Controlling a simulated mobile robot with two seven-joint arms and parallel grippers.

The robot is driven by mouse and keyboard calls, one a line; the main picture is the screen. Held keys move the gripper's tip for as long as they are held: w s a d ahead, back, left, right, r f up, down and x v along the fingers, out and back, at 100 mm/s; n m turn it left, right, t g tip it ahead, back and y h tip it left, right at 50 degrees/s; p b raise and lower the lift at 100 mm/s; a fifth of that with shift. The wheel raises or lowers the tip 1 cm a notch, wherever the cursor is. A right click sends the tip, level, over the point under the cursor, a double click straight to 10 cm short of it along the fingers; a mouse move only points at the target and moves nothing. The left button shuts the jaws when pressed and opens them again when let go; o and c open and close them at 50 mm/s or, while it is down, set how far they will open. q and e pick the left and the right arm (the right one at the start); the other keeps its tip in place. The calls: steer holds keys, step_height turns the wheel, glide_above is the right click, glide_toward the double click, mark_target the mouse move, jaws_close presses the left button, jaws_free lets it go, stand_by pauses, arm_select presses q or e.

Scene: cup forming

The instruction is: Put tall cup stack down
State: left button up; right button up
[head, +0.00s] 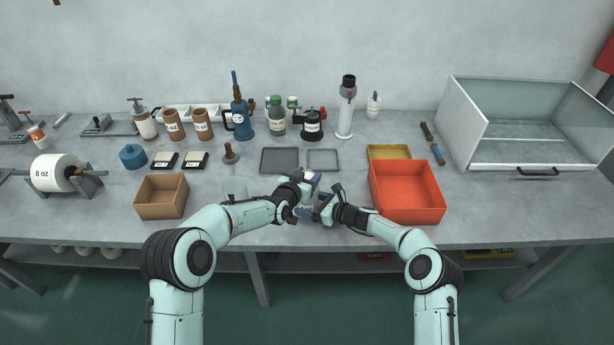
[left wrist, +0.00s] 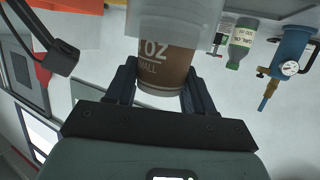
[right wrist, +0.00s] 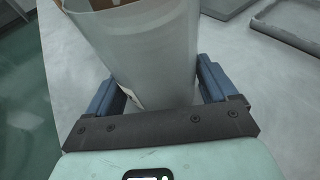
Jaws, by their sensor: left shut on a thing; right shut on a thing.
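A brown cup stack (left wrist: 170,68) with white "OZ SMALL" lettering sits between the fingers of my left gripper (left wrist: 163,72), which is shut on it. A pale, greyish sleeve-like piece (left wrist: 185,22) covers its far end in the left wrist view. My right gripper (right wrist: 155,80) is shut on a pale, greyish cylinder (right wrist: 150,60); brown shows at its top opening. In the head view both grippers meet near the table's front middle and mostly hide what they hold. Two other brown cup stacks, left (head: 174,125) and right (head: 203,124), stand upright at the back left.
The grey table (head: 100,215) has an open brown box (head: 162,197) at left and an open red-orange bin (head: 407,194) close to the right arm. Two grey trays, left (head: 279,161) and right (head: 322,160), lie behind the grippers. Bottles and a blue pump (head: 242,120) stand farther back.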

arm_select(q)
steer(key=o, duration=1.4)
steer(key=shift+f, duration=0.1)
steer(key=shift+c, duration=0.2)
steer(key=shift+s+a+r, duration=0.2)
steer(key=shift+s+r, duration=0.15)
steer(key=v, duration=1.1)
steer(key=shift+s, duration=0.1)
